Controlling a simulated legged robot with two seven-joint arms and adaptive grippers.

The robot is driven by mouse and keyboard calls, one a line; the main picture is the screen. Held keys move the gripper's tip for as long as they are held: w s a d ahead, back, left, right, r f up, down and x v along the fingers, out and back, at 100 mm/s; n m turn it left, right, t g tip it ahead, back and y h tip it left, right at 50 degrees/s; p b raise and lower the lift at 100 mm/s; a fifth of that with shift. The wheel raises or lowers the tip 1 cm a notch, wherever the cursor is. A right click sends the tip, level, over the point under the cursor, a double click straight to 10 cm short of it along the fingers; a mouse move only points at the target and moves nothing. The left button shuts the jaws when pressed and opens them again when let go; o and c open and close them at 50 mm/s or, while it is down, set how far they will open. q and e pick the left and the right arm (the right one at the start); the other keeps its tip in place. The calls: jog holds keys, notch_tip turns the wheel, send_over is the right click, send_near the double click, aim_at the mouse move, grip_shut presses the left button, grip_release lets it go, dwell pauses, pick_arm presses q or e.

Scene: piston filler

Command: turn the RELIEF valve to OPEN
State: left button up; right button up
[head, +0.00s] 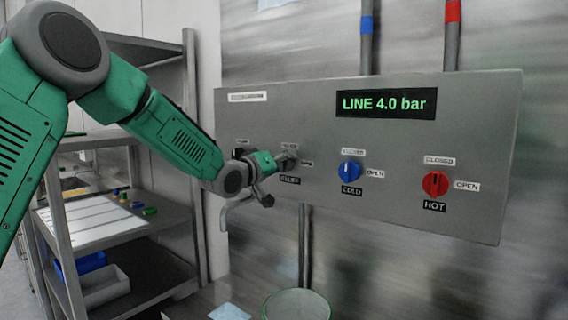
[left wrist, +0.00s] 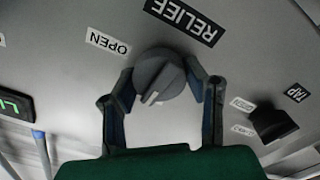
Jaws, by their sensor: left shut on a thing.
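The RELIEF valve is a round grey knob (left wrist: 160,75) on the steel panel. The RELIEF label (left wrist: 190,20) and OPEN label (left wrist: 108,43) appear upside down in the left wrist view. The knob's white pointer mark faces away from RELIEF and is not at OPEN. My left gripper (left wrist: 163,88) is shut on the knob, a finger on each side. In the head view my left gripper (head: 274,162) reaches the panel and partly covers the knob (head: 290,152). My right gripper is not in view.
A blue COLD knob (head: 349,171) and red HOT knob (head: 435,184) sit to the right on the panel (head: 300,215). A dark TAP knob (left wrist: 272,122) is close to my gripper. The display (head: 386,104) reads LINE 4.0 bar. A glass vessel (head: 297,304) stands below.

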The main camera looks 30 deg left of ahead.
pick_arm(q)
jog(key=m, duration=0.3)
jog(key=shift+f, duration=0.2)
jog(key=m, duration=0.5)
jog(key=shift+d, duration=0.1)
jog(key=m, duration=0.4)
jog(key=shift+f, duration=0.15)
jog(key=m+b, duration=0.1)
jog(key=m, duration=0.3)
jog(key=shift+d+m, duration=0.1)
jog(key=shift+m, duration=0.2)
